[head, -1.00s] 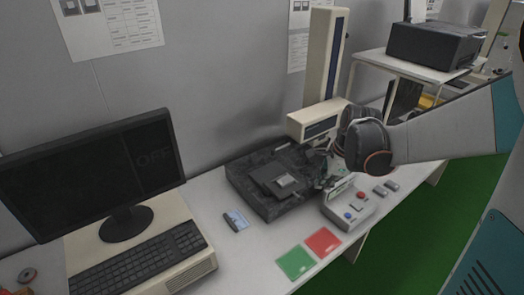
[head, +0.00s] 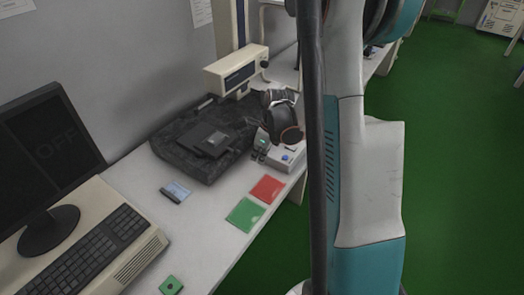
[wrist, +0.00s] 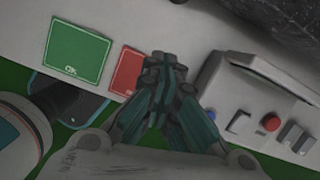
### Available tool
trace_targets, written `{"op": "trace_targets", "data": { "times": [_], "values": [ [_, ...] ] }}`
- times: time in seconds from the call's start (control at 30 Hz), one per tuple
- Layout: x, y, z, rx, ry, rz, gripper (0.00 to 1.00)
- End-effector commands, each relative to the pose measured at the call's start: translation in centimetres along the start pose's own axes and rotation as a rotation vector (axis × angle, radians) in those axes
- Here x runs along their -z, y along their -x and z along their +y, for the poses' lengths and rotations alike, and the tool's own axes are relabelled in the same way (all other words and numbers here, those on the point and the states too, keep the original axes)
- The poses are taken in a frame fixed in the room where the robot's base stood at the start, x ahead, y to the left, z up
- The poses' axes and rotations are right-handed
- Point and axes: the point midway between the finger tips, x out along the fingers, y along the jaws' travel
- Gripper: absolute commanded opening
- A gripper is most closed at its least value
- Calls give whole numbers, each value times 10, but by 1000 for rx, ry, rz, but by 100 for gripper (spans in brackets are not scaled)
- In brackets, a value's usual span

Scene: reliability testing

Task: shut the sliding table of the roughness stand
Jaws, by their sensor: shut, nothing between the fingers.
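The roughness stand has a dark granite base (head: 178,160), a pale column (head: 231,22) and a cream drive unit (head: 238,70). Its sliding table (head: 208,139) is a dark flat plate on the base with a small block on top. I cannot tell how far out the table is. My gripper (head: 261,149) is at the base's right side, over the control box, apart from the sliding table. In the wrist view my gripper (wrist: 165,64) is shut and empty, pointing at the bench beside the red card. The dark granite edge (wrist: 285,20) shows there at top right.
A control box (head: 288,153) with buttons stands right of the base; it also shows in the wrist view (wrist: 250,100). Red (head: 267,189) and green (head: 245,214) cards lie in front. A monitor (head: 45,155) and keyboard (head: 88,255) are at left. Green floor is open at right.

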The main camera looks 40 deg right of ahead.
Motion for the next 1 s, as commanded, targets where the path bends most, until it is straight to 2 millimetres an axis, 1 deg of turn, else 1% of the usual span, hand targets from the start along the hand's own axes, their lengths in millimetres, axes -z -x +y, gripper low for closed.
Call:
{"op": "trace_targets", "data": {
  "times": [0.03,0.07,0.1,0.2,0.33,0.5,0.77,0.83,0.93,1.0],
  "values": [
    [0,-13,0,0,1,0,0],
    [-3,-14,0,0,2,0,0],
    [-11,-12,0,-1,3,0,0],
    [-25,-12,1,-1,3,0,0],
    [-35,-12,1,-1,1,0,0],
    [-40,-11,1,0,1,0,0],
    [-40,-11,0,0,1,0,0],
    [-44,-12,0,0,2,0,0],
    [-61,-17,-5,0,3,0,0],
    [-77,-21,-8,0,4,0,0]
  ]
}}
